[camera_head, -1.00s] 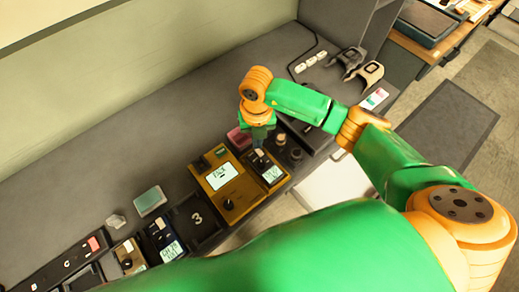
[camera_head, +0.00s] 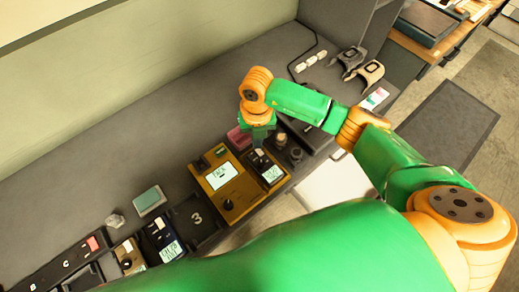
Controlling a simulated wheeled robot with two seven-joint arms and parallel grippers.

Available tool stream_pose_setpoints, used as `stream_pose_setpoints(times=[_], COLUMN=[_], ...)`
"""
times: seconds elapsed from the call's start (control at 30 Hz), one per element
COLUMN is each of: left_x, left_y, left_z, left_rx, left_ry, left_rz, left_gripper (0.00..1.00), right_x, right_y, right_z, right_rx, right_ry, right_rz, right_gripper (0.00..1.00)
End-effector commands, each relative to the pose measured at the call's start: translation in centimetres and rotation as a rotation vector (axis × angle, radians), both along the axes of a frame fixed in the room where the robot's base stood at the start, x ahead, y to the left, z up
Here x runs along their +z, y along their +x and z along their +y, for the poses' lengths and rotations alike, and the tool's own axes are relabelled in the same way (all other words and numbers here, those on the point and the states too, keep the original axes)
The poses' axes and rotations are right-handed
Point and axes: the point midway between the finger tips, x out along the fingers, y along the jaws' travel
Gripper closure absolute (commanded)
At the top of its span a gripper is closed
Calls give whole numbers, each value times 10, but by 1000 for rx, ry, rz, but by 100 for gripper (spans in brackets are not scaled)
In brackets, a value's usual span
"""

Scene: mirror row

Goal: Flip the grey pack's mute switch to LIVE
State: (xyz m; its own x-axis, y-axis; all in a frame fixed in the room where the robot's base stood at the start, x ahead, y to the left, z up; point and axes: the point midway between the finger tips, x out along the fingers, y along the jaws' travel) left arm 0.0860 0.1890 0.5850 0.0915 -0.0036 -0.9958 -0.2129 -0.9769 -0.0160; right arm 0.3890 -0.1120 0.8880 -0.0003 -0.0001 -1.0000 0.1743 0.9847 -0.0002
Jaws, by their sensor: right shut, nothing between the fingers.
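A small dark grey pack with a lit screen (camera_head: 271,174) stands against the right side of the brass-coloured unit, under my right gripper. My right gripper (camera_head: 259,145) points down at the far end of this pack, shut and empty. The fingertips are small and dark against it, so I cannot tell whether they touch the pack. The mute switch and its position are too small or hidden to make out. Another dark pack with a lit screen (camera_head: 170,251) stands at the lower left, beside a tan pack (camera_head: 127,262). My left gripper is out of view.
The brass-coloured unit (camera_head: 238,191) with a screen and knob stands close left of the gripper. A pink block (camera_head: 238,138) lies behind it. Dark round knobs (camera_head: 296,154) stand close right. An empty bay marked 3 (camera_head: 196,217) is further left.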

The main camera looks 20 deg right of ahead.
Motion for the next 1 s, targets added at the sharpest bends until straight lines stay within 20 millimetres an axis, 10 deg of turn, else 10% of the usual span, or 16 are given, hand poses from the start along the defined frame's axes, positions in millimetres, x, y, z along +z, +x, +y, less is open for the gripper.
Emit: stream_pose_setpoints(times=[1.0], left_x=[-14], left_y=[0], left_z=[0], left_rx=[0], left_ry=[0], left_rz=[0], left_gripper=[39], right_x=[-16], right_y=[0], right_z=[0], right_rx=[0], right_ry=[0], right_rz=[0], right_gripper=[100])
